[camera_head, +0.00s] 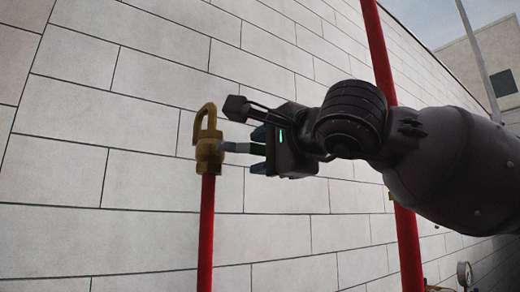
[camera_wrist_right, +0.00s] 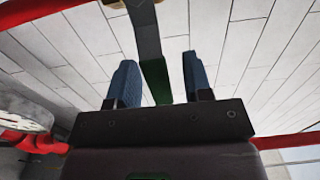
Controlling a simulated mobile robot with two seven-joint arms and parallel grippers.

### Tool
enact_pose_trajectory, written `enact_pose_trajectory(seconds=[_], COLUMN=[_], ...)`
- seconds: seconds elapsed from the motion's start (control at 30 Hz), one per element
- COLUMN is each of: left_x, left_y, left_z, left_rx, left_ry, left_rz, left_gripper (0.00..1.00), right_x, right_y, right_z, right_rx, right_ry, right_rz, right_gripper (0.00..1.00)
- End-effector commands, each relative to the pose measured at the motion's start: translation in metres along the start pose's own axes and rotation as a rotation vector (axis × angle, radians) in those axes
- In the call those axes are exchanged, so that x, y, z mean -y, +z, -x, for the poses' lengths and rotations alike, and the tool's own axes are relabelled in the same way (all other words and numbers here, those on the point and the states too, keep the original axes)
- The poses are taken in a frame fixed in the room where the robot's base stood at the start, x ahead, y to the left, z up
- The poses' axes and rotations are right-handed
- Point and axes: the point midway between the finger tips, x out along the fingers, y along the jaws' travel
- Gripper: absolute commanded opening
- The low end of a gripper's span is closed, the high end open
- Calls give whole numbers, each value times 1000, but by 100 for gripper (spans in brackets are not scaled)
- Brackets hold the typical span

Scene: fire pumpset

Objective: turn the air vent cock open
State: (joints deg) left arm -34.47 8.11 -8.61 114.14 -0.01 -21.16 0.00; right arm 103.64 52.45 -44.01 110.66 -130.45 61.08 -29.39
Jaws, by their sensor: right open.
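The air vent cock (camera_head: 209,150) is a brass fitting with a looped top, on the upper end of a thin red pipe. Its flat grey lever (camera_head: 236,148) points right, roughly level, and ends in a green grip. My right gripper (camera_head: 258,151) is open, with its blue fingers above and below the lever's end. In the wrist view the green grip (camera_wrist_right: 156,80) lies between the two open fingers (camera_wrist_right: 157,74), with gaps on both sides. The grip's far end is hidden by the gripper. My left gripper is not in view.
A pale block wall (camera_head: 110,130) stands behind the cock. A thicker red pipe (camera_head: 379,50) runs upright behind my right arm. A pressure gauge (camera_head: 464,273) is at the lower right. The space left of the cock is clear.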

Motion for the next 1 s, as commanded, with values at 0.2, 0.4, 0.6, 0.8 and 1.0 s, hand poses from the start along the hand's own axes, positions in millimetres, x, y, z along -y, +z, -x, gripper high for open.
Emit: enact_pose_trajectory(seconds=[0.2, 0.4, 0.6, 0.8, 1.0], left_x=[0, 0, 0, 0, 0], left_y=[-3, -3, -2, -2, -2], left_z=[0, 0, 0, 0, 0], left_rx=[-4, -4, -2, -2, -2], left_ry=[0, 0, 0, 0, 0], left_rz=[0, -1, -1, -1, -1], left_gripper=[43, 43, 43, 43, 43], right_x=[0, 0, 0, -1, 0], right_y=[0, 0, 0, 0, 0], right_z=[-11, -12, -12, -12, -12], right_rx=[-1, -1, -1, -1, -1], right_ry=[0, 0, 0, 0, 1], right_rz=[1, 0, 0, 0, 1], right_gripper=[46, 46, 24, 0, 0])
